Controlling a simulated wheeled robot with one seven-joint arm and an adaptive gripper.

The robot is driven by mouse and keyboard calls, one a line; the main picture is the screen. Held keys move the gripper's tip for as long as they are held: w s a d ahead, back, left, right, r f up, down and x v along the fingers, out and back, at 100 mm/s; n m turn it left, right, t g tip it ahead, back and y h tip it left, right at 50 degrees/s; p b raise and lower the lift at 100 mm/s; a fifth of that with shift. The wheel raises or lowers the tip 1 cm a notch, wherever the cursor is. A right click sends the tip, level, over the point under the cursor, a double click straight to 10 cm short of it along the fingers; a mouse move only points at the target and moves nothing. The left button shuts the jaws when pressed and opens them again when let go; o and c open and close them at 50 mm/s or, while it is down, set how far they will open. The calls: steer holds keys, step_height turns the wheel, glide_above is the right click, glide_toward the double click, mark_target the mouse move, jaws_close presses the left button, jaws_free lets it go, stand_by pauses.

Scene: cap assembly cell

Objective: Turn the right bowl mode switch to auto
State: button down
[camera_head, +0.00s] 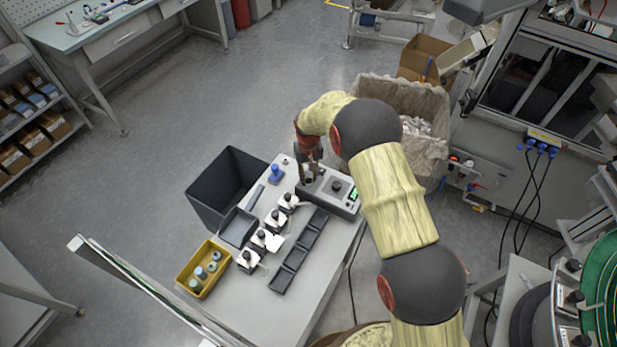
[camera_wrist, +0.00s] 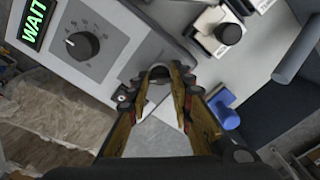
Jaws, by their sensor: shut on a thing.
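My gripper (camera_head: 309,168) is at the control box (camera_head: 335,205) on the far end of the light table. In the wrist view its fingers (camera_wrist: 161,78) are closed at the box's edge around something small and greyish, mostly hidden by the fingertips. The box has a green display (camera_wrist: 36,22) reading WAIT and a black dial (camera_wrist: 81,46), apart from the fingers. Several small white units with black knobs (camera_head: 287,200) stand on the table. More knobbed units (camera_head: 573,266) stand by a green bowl (camera_head: 603,270) at right. No readable label shows which one is the right bowl mode switch.
A blue stamp-like object (camera_head: 275,172) stands left of the control box; it also shows in the wrist view (camera_wrist: 226,112). A yellow tray (camera_head: 184,282) with round parts, dark trays (camera_head: 296,258) and a black bin (camera_head: 211,190) are close. A lined carton (camera_head: 440,110) stands behind.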

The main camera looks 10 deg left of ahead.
mark_target(308, 178)
steer(key=shift+n, duration=0.5)
steer(key=c, duration=1.6)
jaws_free()
step_height(308, 178, up, 12)
